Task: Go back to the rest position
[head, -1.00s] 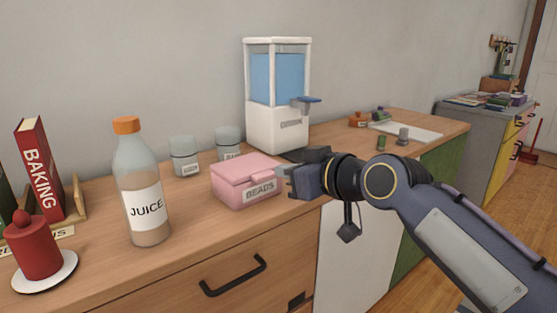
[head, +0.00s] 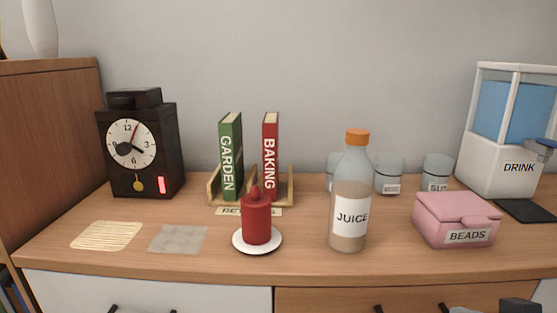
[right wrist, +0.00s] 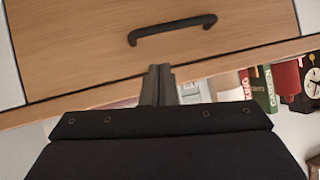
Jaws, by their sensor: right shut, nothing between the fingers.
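My right gripper (right wrist: 160,84) shows in the right wrist view with its two grey fingers together and nothing between them. It is in front of the wooden drawer front (right wrist: 80,50), below the counter top. In the head view only a small dark and grey part of my right arm shows at the bottom right edge, below the pink BEADS box. My left gripper is in neither current view.
On the counter (head: 200,265) stand a clock (head: 165,150), a book rack (head: 285,190), a red candle (head: 257,220), a juice bottle (head: 349,205), the closed BEADS box (head: 455,222) and a drink dispenser (head: 500,150). A drawer handle (right wrist: 172,28) is close to the right gripper.

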